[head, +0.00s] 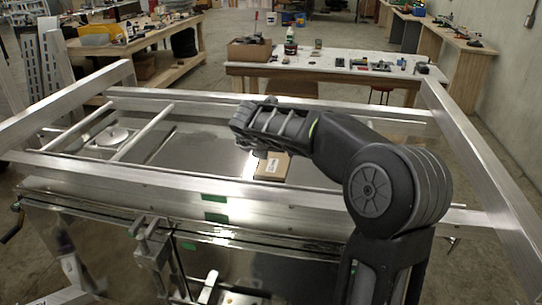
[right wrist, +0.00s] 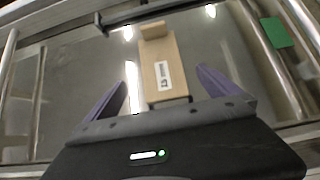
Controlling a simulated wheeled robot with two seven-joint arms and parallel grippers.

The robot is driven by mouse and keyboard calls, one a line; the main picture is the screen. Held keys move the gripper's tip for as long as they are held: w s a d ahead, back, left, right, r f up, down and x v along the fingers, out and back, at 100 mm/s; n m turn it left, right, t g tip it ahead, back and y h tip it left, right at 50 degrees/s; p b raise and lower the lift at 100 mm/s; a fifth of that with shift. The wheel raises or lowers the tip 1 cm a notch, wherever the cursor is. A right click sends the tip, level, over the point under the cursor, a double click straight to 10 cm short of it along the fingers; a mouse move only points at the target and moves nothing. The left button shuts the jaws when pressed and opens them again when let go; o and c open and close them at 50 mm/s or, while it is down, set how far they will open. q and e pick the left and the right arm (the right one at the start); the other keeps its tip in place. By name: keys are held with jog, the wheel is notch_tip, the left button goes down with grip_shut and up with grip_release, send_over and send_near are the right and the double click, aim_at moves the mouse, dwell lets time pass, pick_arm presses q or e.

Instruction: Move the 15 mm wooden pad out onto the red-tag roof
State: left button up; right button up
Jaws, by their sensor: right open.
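The wooden pad (right wrist: 168,75) is a flat tan board with a white printed label and a raised block at its far end. It lies on a dark, shiny panel (right wrist: 85,75) and also shows in the head view (head: 271,167), partly hidden by my right arm. My right gripper (right wrist: 161,77) is open, its two purple fingers apart on either side of the pad's near end; I see no clear contact. In the head view its fingers are hidden behind my wrist. My left gripper is not in view. I see no red tag; a green patch (right wrist: 277,32) shows beside the panel.
Aluminium rails (head: 130,178) frame the panel, with raised beams at left and right. A clamp (head: 152,255) stands at the front edge. A workbench (head: 340,68) with tools is behind.

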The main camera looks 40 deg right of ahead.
jog(key=shift+s+a+r, duration=0.3)
jog(key=shift+a+r, duration=0.05)
jog(key=shift+r, duration=0.05)
dwell(0.4)
